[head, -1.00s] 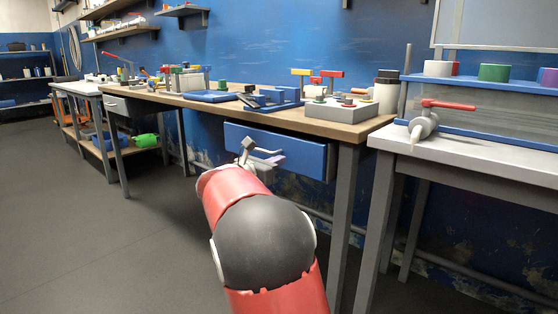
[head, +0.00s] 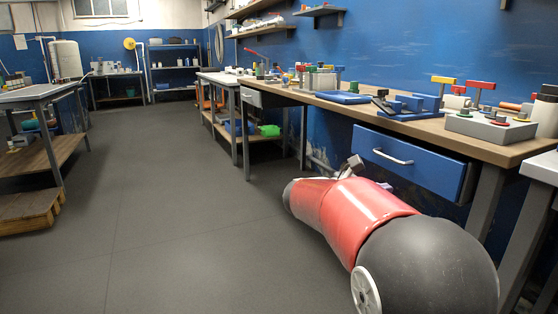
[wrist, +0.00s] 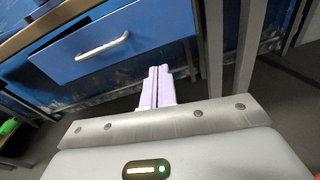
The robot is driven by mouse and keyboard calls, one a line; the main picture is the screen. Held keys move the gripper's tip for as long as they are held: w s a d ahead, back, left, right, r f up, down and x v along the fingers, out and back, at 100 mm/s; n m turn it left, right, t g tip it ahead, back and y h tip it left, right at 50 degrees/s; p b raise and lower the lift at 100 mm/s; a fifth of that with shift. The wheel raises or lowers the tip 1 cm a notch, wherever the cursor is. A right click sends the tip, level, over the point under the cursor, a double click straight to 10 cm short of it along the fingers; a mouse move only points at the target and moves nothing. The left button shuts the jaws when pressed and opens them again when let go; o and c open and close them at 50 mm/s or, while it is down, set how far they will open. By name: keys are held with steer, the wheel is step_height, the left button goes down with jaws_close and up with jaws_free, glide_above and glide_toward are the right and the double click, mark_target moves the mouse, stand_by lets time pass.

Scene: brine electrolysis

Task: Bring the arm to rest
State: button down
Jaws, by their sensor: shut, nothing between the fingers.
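My gripper (wrist: 158,88) shows in the wrist view with its two pale fingers together and nothing between them. It points toward the space below a workbench, just under and to the right of a blue drawer's handle. In the head view, my red and black arm reaches from the lower right, and only part of the gripper (head: 350,168) shows beyond it, in front of the bench. The fingertips are mostly hidden there.
The blue drawer (head: 408,163) with a bar handle is under the wooden workbench (head: 470,138), close to my arm. Bench legs stand near the gripper. A wooden pallet (head: 25,212) lies at left. The grey floor (head: 170,215) between is clear.

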steer(key=s+a+f+m+g+y+p, duration=0.15)
steer(key=s+m+y, duration=0.3)
steer(key=s, duration=0.45)
steer(key=s+f+m+y+p, duration=0.2)
steer(key=s+f+m+y, duration=0.15)
steer(key=s+m, duration=0.35)
steer(key=s+a+f+m+t+y+p, duration=0.2)
steer(key=s+a+m+y, duration=0.5)
steer(key=s+a+m, duration=0.2)
steer(key=s+a, duration=0.2)
steer(key=s, duration=0.2)
steer(key=shift+a+y, duration=0.35)
steer(key=shift+y, duration=0.05)
steer(key=shift+f, duration=0.1)
